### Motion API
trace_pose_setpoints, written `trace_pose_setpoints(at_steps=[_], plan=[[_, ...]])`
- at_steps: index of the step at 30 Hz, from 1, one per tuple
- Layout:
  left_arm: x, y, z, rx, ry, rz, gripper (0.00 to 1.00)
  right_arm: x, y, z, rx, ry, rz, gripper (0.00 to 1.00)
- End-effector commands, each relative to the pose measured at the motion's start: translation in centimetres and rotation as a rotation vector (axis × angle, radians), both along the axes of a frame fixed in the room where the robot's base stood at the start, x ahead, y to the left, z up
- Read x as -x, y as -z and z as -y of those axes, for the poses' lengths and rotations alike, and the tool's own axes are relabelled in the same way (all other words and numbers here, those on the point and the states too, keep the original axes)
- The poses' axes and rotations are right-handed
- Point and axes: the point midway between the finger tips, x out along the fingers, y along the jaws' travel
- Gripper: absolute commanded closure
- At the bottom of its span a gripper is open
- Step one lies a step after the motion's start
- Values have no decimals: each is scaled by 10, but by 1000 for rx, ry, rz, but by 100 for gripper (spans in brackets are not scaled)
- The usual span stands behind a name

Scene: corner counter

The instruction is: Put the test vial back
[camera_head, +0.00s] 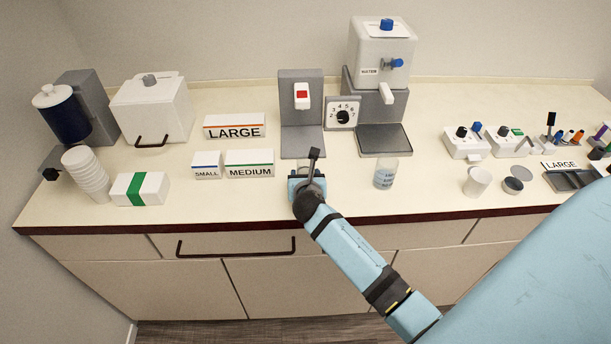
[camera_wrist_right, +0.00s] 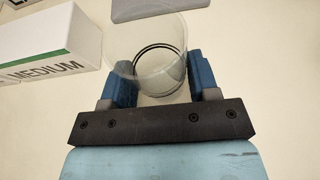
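A clear, empty-looking glass vessel (camera_wrist_right: 148,55), which I take to be the test vial, stands between the two blue fingers of my right gripper (camera_wrist_right: 162,85) in the right wrist view. Both fingers appear to touch its sides, so the gripper looks shut on it. In the head view my right gripper (camera_head: 306,178) is at the counter's front, just before the grey dispenser with a red square (camera_head: 302,90). The vessel is mostly hidden there. Whether it touches the counter I cannot tell. My left gripper is not in view.
A clear beaker with blue markings (camera_head: 386,174) stands close to the right of my gripper. The MEDIUM box (camera_head: 250,164) is to its left. The WATER dispenser (camera_head: 382,55) and dial (camera_head: 343,114) stand behind. Small switch boxes (camera_head: 466,143) stand farther right.

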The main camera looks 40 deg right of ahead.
Motion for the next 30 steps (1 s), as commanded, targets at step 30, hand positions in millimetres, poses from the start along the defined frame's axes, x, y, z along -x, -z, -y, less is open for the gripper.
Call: trace_pose_setpoints(at_steps=[30], plan=[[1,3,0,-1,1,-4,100,86,-44,-52,0,-1,0,28]])
